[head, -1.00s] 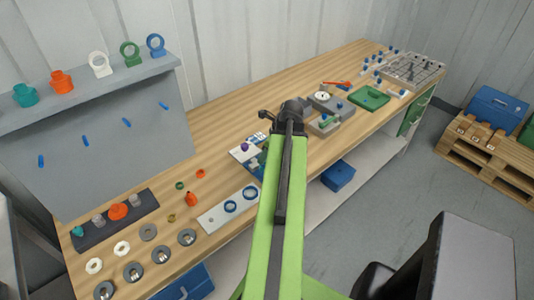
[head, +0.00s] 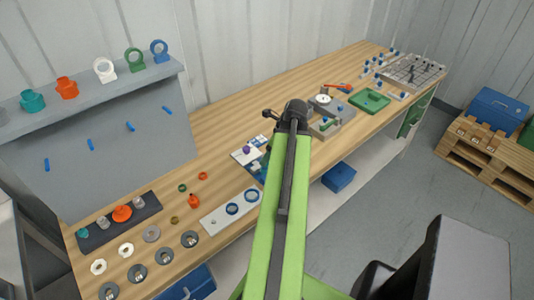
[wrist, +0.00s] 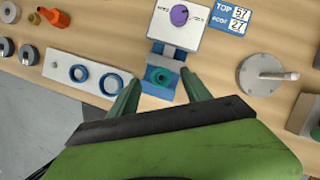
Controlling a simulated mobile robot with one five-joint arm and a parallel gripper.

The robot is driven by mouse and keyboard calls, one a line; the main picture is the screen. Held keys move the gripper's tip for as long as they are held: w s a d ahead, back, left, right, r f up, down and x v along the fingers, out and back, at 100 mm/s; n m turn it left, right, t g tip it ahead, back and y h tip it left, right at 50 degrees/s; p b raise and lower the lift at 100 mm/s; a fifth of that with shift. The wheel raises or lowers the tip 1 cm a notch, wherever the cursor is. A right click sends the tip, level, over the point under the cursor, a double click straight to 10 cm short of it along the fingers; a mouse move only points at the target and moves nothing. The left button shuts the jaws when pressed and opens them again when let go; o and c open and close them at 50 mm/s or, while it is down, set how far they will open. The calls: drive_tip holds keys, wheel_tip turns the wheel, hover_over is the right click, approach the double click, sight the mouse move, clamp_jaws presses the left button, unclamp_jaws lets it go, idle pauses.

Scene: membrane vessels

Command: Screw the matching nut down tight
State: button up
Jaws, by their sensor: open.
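In the wrist view my gripper (wrist: 160,73) is open, its two green fingers wide apart. Between and beyond them is a blue holder (wrist: 157,60) with a grey block across it. A teal ring-shaped part (wrist: 154,76) with a dark centre sits at the holder; I cannot tell if it is a nut or a vessel mouth. I see no contact between fingers and teal part. In the head view my arm hides most of this holder and my gripper is not clearly seen. Small green (head: 182,188) and orange-red (head: 203,176) rings lie on the bench.
A white plate with two blue rings (wrist: 55,66) lies left of the holder. A purple knob (wrist: 180,15) on a white panel and a label card (wrist: 231,14) stand behind. A round grey piece with a handle (wrist: 264,79) is at right. Bare wood lies between.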

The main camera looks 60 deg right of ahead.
drive_tip(key=p+v, duration=1.2)
drive_tip(key=v, duration=0.2)
drive_tip(key=shift+s+r, duration=0.25)
drive_tip(key=shift+r, duration=0.1)
